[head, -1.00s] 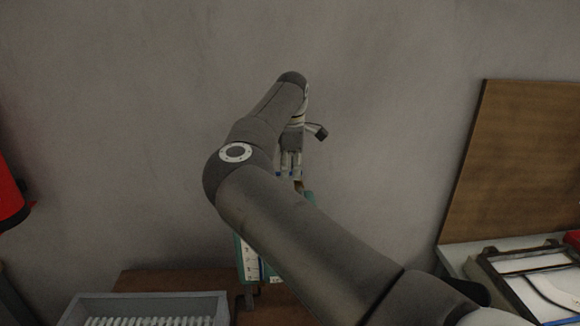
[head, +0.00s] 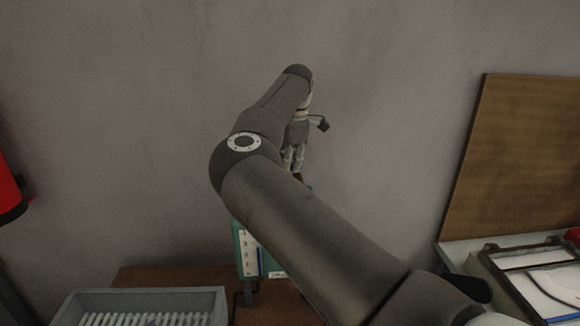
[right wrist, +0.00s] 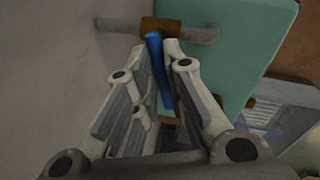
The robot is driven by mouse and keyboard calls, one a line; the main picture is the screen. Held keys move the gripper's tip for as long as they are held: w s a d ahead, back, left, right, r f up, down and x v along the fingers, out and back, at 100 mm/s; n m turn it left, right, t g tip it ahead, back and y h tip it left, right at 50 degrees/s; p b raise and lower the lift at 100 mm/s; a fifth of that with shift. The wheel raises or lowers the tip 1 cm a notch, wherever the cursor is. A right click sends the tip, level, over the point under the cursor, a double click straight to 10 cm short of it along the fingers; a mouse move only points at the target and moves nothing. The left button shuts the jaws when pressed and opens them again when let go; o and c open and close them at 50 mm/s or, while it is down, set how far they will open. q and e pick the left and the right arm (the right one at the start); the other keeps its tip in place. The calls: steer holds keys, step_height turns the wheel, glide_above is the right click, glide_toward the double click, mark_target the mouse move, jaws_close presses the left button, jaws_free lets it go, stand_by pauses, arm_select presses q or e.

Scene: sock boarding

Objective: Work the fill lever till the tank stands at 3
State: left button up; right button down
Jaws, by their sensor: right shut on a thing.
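The teal tank (head: 238,240) stands at the lower middle of the head view, partly behind my right arm. Its white gauge strip (head: 250,250) carries small marks too small to read surely, and a blue column (head: 260,262) shows beside them. The tank's teal body (right wrist: 245,50) also shows in the right wrist view. The fill lever has a brown grip (right wrist: 162,25) and a grey rod (right wrist: 202,35). My left gripper is out of view.
A grey tray (head: 70,308) with white ribbed contents stands at the lower left, beside a brown bench top (head: 150,277). A red object (head: 8,190) is at the left edge. A wooden board (head: 520,150) and a framed tray (head: 505,290) are at right.

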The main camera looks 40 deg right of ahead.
steer(key=shift+r, duration=0.1)
steer(key=c, duration=1.5)
jaws_free()
step_height(320, 180, up, 12)
steer(key=s, duration=0.2)
steer(key=shift+a, duration=0.45)
steer(key=shift+s, duration=0.1)
